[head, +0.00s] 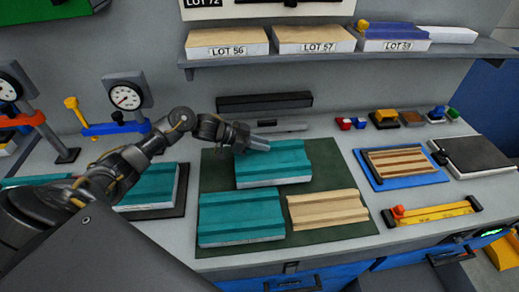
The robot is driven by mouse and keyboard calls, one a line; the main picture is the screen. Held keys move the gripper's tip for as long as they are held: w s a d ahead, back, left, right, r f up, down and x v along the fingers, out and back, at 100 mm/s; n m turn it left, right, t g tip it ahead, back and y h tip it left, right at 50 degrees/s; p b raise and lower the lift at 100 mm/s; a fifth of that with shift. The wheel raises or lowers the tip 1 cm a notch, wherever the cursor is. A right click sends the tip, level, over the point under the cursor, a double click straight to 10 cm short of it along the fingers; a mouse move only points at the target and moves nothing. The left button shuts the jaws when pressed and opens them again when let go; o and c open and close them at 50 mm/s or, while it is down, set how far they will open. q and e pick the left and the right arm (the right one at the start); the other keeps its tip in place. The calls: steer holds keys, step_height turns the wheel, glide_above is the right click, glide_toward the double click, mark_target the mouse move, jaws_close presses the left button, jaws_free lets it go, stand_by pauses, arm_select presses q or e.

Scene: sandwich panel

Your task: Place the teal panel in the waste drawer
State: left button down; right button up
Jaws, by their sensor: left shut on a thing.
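My left gripper (260,144) reaches in from the left and is shut at the back left edge of a teal panel (278,170). This panel has a ridged top and a pale underside, and it is at the back of the dark green mat (213,175). I cannot tell whether it touches the mat. A second teal panel (240,217) lies in front of it on the mat. Another teal panel (153,190) lies to the left on a dark base. Blue drawer fronts (345,274) show below the bench edge; I cannot tell which is the waste drawer. My right gripper is not in view.
A tan ridged panel (325,208) lies front right on the mat. A blue tray (373,178) with a striped panel, a yellow gauge (432,212) and a dark plate (470,154) stand right. Dial gauges (127,97) stand left. A shelf (340,58) with lot-labelled blocks hangs behind.

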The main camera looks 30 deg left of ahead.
arm_select(q)
steer(key=shift+a+f, duration=0.15)
step_height(320, 180, down, 3)
steer(key=shift+a+r+p, duration=0.1)
steer(key=shift+a+p, duration=0.05)
steer(key=shift+p, duration=0.6)
steer(key=shift+f, duration=0.35)
steer(key=c, duration=1.3)
jaws_free()
steer(key=shift+s, duration=0.1)
steer(key=shift+o, duration=0.2)
steer(key=shift+a, duration=0.1)
steer(key=shift+s+a+r, duration=0.1)
steer(key=shift+s+a, duration=0.1)
steer(key=shift+a, duration=0.1)
steer(key=b+v, duration=0.2)
steer(key=v, duration=0.9)
steer(key=shift+b, duration=0.4)
